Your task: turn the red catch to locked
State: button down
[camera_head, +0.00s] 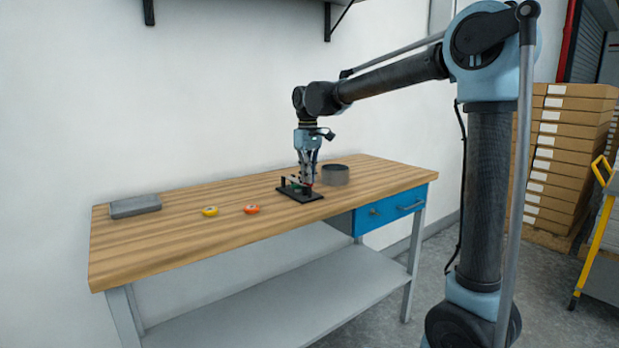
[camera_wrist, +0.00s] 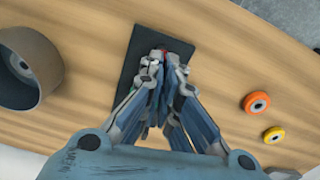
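A black fixture plate (camera_head: 300,196) with small upright parts and a bit of green lies on the wooden bench. It also shows in the wrist view (camera_wrist: 128,82), under my gripper. A small red part, which looks like the catch (camera_wrist: 162,50), shows right at my fingertips; most of it is hidden. A trace of red also shows in the head view. My gripper (camera_head: 307,182) points down at the plate. In the wrist view my gripper's fingertips (camera_wrist: 165,63) are close together around the red part. I cannot tell if they touch it.
A grey-brown round roll (camera_head: 335,175) stands just right of the plate. An orange ring (camera_head: 251,209) and a yellow ring (camera_head: 210,211) lie to the left. A grey block (camera_head: 135,206) is at the bench's left end. The bench between is clear.

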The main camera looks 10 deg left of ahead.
jog(key=shift+w+m, duration=0.15)
jog(key=shift+m, duration=0.75)
jog(key=c, duration=1.9)
grip_release()
jog(key=shift+r, duration=0.1)
notch_tip(320, 180, up, 12)
jog(key=shift+f, duration=0.1)
